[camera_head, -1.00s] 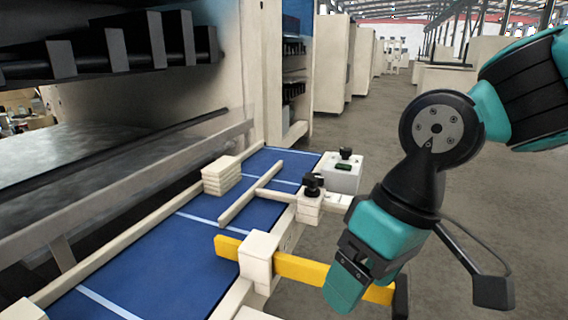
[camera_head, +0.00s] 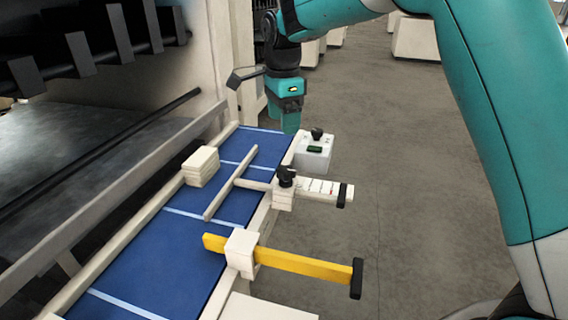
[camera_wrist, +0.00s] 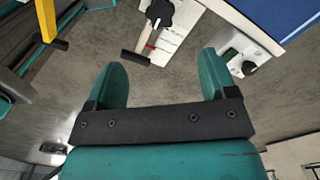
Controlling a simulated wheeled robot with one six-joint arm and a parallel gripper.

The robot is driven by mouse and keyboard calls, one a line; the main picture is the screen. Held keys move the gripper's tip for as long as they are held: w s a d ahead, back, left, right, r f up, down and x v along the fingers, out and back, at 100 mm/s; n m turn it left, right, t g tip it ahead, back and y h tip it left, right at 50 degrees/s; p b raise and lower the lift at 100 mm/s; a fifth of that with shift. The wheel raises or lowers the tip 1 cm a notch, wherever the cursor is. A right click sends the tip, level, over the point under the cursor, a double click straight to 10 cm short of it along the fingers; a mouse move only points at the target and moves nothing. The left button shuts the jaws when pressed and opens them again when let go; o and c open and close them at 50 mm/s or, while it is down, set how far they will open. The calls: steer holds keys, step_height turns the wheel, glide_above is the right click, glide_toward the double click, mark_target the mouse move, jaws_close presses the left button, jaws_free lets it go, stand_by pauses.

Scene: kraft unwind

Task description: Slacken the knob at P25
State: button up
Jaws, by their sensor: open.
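A black knob (camera_head: 287,176) sits on a cream clamp block (camera_head: 283,199) at the right edge of the blue conveyor. A pale scale bar (camera_head: 325,188) with small marks runs through the block and ends in a black cap. In the wrist view the knob (camera_wrist: 160,12) and scale bar (camera_wrist: 157,43) show at the top, beyond the fingers; the scale has a red mark. The scale's lettering is too small to read. My gripper (camera_head: 290,123) hangs by the conveyor's far end, apart from the knob. In the wrist view my gripper (camera_wrist: 163,78) is open and empty.
A control box (camera_head: 314,154) with a black knob and green display stands just beyond the clamp. A yellow bar (camera_head: 305,264) through a cream block (camera_head: 240,252) sticks out nearer. A stack of cream boards (camera_head: 201,166) lies on the blue conveyor (camera_head: 184,258). The floor right is clear.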

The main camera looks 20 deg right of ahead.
mark_target(284, 170)
step_height(284, 170, down, 14)
steer(key=p, duration=0.3)
steer(key=shift+r, duration=0.1)
steer(key=c, duration=0.9)
